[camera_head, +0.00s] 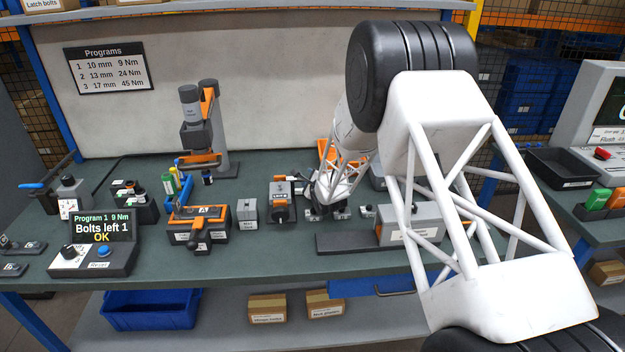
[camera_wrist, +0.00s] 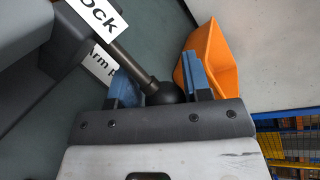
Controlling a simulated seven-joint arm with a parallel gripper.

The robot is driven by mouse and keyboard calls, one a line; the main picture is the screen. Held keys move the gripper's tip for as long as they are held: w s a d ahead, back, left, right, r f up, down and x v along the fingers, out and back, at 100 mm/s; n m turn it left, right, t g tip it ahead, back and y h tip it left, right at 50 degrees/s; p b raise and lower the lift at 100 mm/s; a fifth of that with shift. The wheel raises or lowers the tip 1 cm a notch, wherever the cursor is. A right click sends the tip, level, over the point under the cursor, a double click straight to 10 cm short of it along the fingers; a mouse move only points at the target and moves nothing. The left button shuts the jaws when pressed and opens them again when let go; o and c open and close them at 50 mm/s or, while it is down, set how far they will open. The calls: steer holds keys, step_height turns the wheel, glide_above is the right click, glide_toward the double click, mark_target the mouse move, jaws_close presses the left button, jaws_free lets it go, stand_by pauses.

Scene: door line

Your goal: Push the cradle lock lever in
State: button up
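The cradle lock lever (camera_wrist: 128,64) is a dark rod with a round black knob (camera_wrist: 166,92). In the wrist view it slants from the upper left, beside a white label (camera_wrist: 97,14) partly reading "ock". My gripper (camera_wrist: 162,84) has two blue-padded fingers standing apart, and the knob appears between them. I cannot tell whether either pad touches it. In the head view my gripper (camera_head: 318,208) is low over the bench, right of the grey and orange unit (camera_head: 281,206); the lever is hidden there by my arm.
An orange bin (camera_wrist: 208,66) lies just beyond the right finger. A grey body (camera_wrist: 30,45) fills the wrist view's upper left.

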steer(key=shift+o, duration=1.3)
steer(key=shift+d, duration=0.15)
steer(key=shift+s, duration=0.1)
steer(key=shift+v, duration=3.8)
steer(key=shift+r, duration=0.1)
